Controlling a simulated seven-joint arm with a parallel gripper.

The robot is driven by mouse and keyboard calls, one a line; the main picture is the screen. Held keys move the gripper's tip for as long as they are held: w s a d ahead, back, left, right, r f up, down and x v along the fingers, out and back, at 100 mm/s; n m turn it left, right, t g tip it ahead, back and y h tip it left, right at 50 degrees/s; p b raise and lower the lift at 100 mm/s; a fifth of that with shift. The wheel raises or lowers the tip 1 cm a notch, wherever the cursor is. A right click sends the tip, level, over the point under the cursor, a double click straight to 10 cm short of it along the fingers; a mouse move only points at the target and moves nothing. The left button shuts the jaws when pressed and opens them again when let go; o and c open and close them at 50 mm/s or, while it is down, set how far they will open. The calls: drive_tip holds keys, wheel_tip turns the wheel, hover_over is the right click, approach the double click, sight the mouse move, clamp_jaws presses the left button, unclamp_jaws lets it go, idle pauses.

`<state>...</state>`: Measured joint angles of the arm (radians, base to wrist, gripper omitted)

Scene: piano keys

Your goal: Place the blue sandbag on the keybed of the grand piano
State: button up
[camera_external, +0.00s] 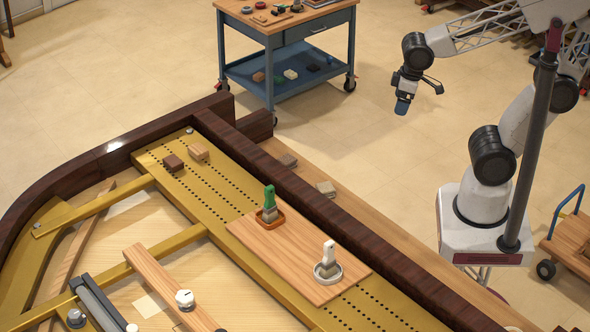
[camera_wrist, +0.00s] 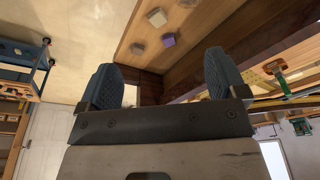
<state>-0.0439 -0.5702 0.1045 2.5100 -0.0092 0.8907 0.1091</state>
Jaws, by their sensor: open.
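My gripper (camera_external: 403,105) hangs in the air to the right of the piano, over open floor. In the wrist view its two blue padded fingers (camera_wrist: 166,86) are wide apart, with nothing between them. In the external view, the piano's wooden ledge (camera_external: 385,238), probably the keybed, carries two greyish-brown blocks (camera_external: 288,160) (camera_external: 325,188). No clearly blue bag shows there; the dark rim (camera_external: 310,195) may hide it.
A wooden board (camera_external: 245,232) on the gold plate (camera_external: 215,190) holds a green-topped tool (camera_external: 269,204) and a white-topped one (camera_external: 328,262). Two brown blocks (camera_external: 198,152) lie behind it. A blue cart (camera_external: 262,40) with small items stands at the back. Floor between is clear.

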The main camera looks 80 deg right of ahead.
drive_tip(key=shift+s+d+r, duration=0.45)
drive_tip(key=shift+s+r, duration=0.1)
drive_tip(key=shift+s, duration=0.15)
drive_tip(key=shift+s+d+r, duration=0.4)
drive_tip(key=shift+s+r, duration=0.15)
drive_tip(key=shift+s, duration=0.15)
idle(0.4)
